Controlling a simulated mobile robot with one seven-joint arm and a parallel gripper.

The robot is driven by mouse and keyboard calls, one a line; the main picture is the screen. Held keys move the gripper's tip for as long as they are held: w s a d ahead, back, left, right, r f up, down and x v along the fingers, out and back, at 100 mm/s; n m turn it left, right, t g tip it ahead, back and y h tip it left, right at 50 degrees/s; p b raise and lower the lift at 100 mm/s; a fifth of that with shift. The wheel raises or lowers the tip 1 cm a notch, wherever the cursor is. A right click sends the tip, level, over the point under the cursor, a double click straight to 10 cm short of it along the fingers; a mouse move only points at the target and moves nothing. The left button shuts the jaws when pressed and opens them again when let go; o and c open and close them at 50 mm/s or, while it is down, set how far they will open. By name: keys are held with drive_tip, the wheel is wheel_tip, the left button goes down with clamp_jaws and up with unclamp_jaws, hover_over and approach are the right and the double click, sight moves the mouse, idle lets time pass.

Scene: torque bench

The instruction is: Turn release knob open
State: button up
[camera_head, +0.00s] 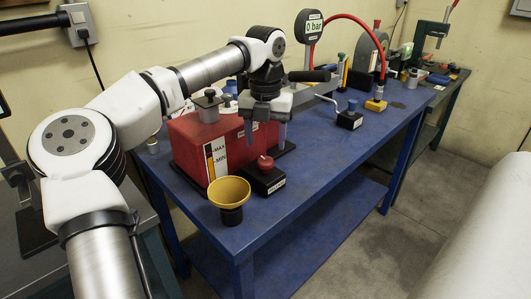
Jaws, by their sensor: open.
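A red knob (265,163) stands on a small black base with a white label, at the near edge of the blue bench, right of the red tank. The label is too small to read, so I cannot be sure that this is the release knob. My gripper (265,137) points down above the red knob, its two fingers spread apart with nothing between them. The fingers look clear of the knob. I cannot tell the knob's turned position.
The red tank (192,148) with MAX and MIN marks stands close left of my gripper. A yellow funnel (230,190) is at the front. A gauge (311,27) reads 0 bar. A blue-knobbed block (349,117) stands to the right. The bench (330,155) is clear between.

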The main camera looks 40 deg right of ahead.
sight(266, 160)
wheel_tip(266, 160, up, 9)
drive_tip(key=shift+f, duration=0.15)
idle(0.5)
